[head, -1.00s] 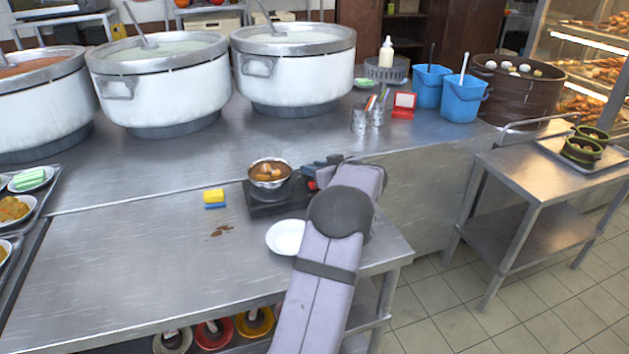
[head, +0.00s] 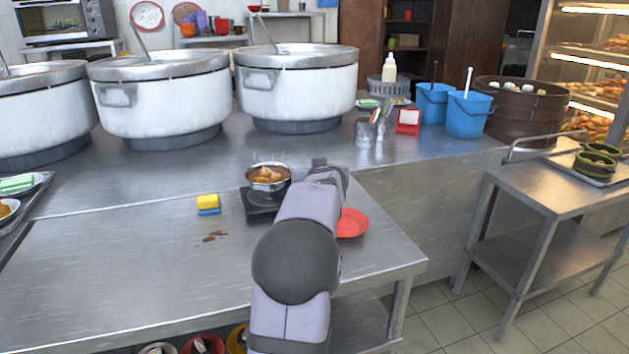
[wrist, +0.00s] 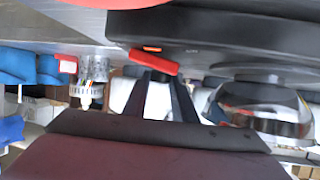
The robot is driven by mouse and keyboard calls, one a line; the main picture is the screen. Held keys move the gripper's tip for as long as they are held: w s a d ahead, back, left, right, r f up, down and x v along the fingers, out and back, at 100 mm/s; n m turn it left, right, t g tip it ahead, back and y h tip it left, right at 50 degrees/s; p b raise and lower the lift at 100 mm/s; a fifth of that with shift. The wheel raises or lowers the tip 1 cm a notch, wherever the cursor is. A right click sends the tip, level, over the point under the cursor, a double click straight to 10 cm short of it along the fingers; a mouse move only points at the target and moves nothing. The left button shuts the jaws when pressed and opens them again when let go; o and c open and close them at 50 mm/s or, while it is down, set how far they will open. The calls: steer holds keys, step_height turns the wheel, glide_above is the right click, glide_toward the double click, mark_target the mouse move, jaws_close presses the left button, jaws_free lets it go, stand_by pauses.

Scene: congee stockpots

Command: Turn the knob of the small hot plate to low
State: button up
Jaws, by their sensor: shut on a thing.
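The small black hot plate (head: 260,208) stands on the steel table in the head view, with a small metal pot of food (head: 268,176) on it. It also shows in the wrist view as a dark body (wrist: 225,25), upside down, with the pot (wrist: 265,108) beside my fingers. The red knob (wrist: 152,61) is a bar on its front face, tilted in the picture, below a small orange mark. My gripper (wrist: 160,79) is shut on the knob; its two dark fingers reach it. In the head view my arm hides the knob and fingertips.
A red plate (head: 352,223) lies just right of my arm, partly covered by it. A yellow and blue sponge (head: 208,204) lies left of the hot plate, near a brown spill (head: 214,237). Large stockpots (head: 295,88) stand behind. The table's left front is clear.

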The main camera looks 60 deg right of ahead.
steer(key=shift+m+g+h, duration=0.3)
steer(key=shift+m+g, duration=0.2)
steer(key=shift+g, duration=0.1)
steer(key=o, duration=1)
steer(key=shift+o, duration=0.2)
steer(key=shift+a, duration=0.1)
steer(key=shift+b+v, duration=0.6)
steer(key=shift+v, duration=3)
